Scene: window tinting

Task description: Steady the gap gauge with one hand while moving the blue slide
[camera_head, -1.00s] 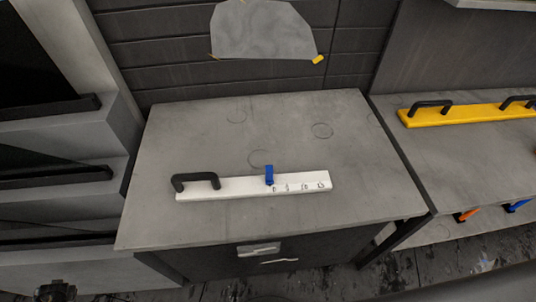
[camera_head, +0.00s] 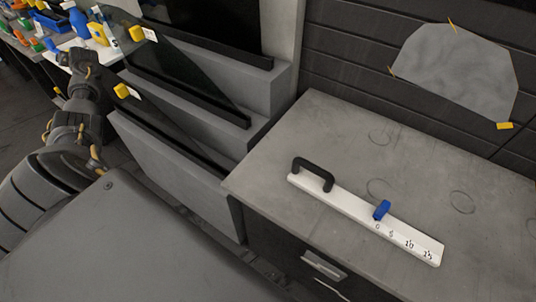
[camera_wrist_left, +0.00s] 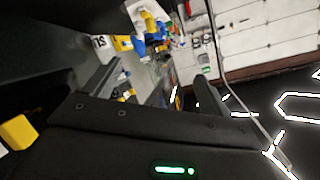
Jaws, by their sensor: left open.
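The gap gauge is a white bar (camera_head: 343,202) with printed numbers, lying on the grey cabinet top in the head view. A black handle (camera_head: 313,173) stands at its left end. The blue slide (camera_head: 381,209) sits on the bar near the 0 mark. My left arm is at the far left of the head view, well away from the gauge. In the left wrist view my left gripper (camera_wrist_left: 157,76) is open, with nothing between its fingers. The gauge does not show in that view. My right gripper is in neither view.
The grey cabinet top (camera_head: 290,135) is clear around the gauge. A grey sheet (camera_head: 458,72) hangs on the dark wall behind. Dark glass panes in a stepped grey rack (camera_head: 255,85) stand left of the cabinet. Bottles and small coloured items crowd a table at the upper left.

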